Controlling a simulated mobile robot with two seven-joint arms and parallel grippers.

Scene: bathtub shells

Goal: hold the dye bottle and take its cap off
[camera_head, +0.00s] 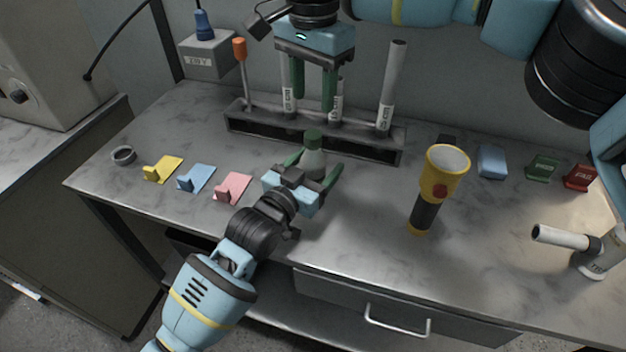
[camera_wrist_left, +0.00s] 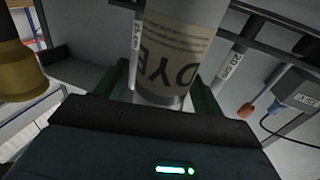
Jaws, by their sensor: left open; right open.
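In the left wrist view the bottle's DYE label (camera_wrist_left: 178,52) appears upside down between the fingers; finger contact is not clear. My right gripper (camera_head: 313,104) is open and empty, pointing down above and behind the cap, fingers apart, in front of the rack's tubes.
A dark rack (camera_head: 262,124) with labelled tubes stands behind the bottle. A yellow flashlight (camera_head: 437,180) stands to the right. Yellow (camera_head: 163,169), blue (camera_head: 196,178) and pink (camera_head: 233,187) pieces lie to the left. Bare bench lies between bottle and flashlight.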

